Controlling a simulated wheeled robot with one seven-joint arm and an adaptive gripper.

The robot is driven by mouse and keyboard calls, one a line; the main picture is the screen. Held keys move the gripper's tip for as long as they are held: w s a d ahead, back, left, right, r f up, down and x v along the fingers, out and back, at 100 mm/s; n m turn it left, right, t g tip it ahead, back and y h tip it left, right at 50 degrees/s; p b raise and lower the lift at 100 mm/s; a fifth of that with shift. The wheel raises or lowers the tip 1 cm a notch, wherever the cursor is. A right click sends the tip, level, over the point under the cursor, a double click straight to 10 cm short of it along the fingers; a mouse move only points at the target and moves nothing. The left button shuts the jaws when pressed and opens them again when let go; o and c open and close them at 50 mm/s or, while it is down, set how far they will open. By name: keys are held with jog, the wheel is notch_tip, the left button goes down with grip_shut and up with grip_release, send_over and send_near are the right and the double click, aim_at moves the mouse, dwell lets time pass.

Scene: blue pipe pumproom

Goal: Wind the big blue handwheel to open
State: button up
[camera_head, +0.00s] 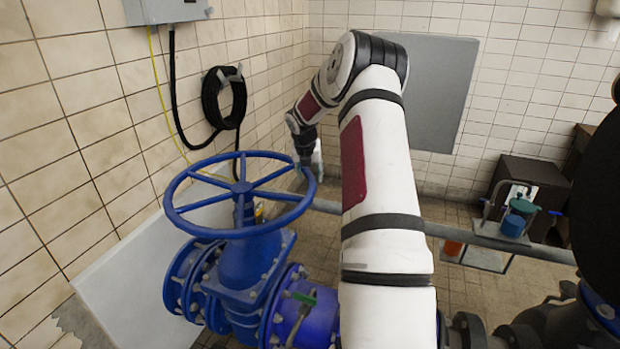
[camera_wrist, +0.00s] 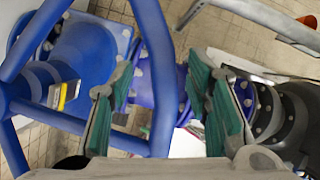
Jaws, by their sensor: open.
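The big blue handwheel (camera_head: 238,232) lies roughly level on top of a blue valve body (camera_head: 250,265), with several spokes meeting at a central hub. My gripper (camera_head: 308,163) is at the right far side of its rim. In the wrist view, my gripper (camera_wrist: 165,80) is open, with green pads on its two fingers. The hub and spokes show at the left of the wrist view.
A black hose coil (camera_head: 224,98) hangs on the left tiled wall below a grey box (camera_head: 165,8). A grey pipe (camera_head: 480,236) runs behind the valve to the right. A dark cabinet (camera_head: 528,190) stands at the back right.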

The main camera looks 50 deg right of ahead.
jog(key=v, duration=0.9)
jog(key=shift+r, duration=0.2)
